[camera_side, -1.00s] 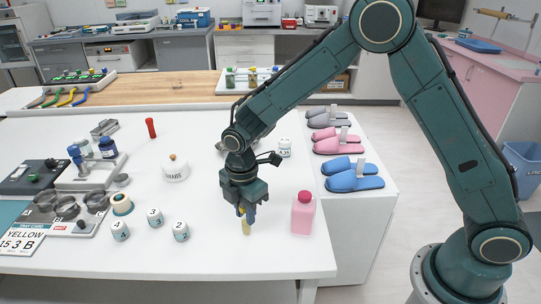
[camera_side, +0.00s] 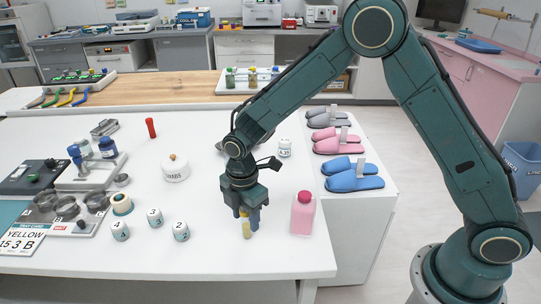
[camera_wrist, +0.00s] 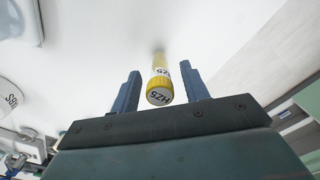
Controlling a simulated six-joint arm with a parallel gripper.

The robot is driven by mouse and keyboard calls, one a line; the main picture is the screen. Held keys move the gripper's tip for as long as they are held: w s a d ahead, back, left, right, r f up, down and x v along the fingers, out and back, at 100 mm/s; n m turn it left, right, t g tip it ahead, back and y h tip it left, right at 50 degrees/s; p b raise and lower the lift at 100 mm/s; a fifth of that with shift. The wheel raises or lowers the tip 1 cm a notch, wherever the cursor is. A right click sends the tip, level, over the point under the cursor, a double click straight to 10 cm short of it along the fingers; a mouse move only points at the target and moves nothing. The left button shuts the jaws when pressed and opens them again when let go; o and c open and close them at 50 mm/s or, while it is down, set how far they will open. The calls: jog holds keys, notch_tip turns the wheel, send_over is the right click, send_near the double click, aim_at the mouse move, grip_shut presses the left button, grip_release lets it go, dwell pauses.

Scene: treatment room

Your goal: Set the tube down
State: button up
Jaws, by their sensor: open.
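The tube (camera_side: 246,230) is small, with a yellow cap, and appears to stand upright on the white table near its front edge. In the wrist view, its lettered yellow cap (camera_wrist: 160,90) faces me, and its body runs away from the camera. My gripper (camera_side: 247,215) points down over the tube. In the wrist view, my gripper (camera_wrist: 160,72) is open, with one finger on each side of the tube and a gap visible on both sides. The upper part of the tube is partly hidden by the fingers in the side view.
A pink bottle (camera_side: 303,213) stands close on the right of my gripper. Several small white labelled jars (camera_side: 181,231) stand to the left, and a round white container (camera_side: 175,170) stands behind them. The table's front edge (camera_side: 260,277) is near; bare table lies between the jars and the tube.

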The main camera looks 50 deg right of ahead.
jog(key=shift+r, duration=0.15)
notch_tip(320, 180, up, 12)
dwell(0.7)
dwell(0.4)
jog(key=s+d+r+m+t, duration=0.3)
jog(key=s+d+r+m, duration=0.6)
jog(key=s+r, duration=0.25)
jog(key=s+d+m+t, duration=0.1)
jog(key=s+d+m, duration=0.1)
jog(key=s+m, duration=0.2)
jog(key=s+d+m+t, duration=0.1)
jog(key=s+d+m, duration=0.2)
jog(key=s, duration=0.7)
jog(key=shift+d+r+m+t, duration=0.25)
jog(key=shift+r+m+t, duration=0.1)
jog(key=shift+m, duration=0.65)
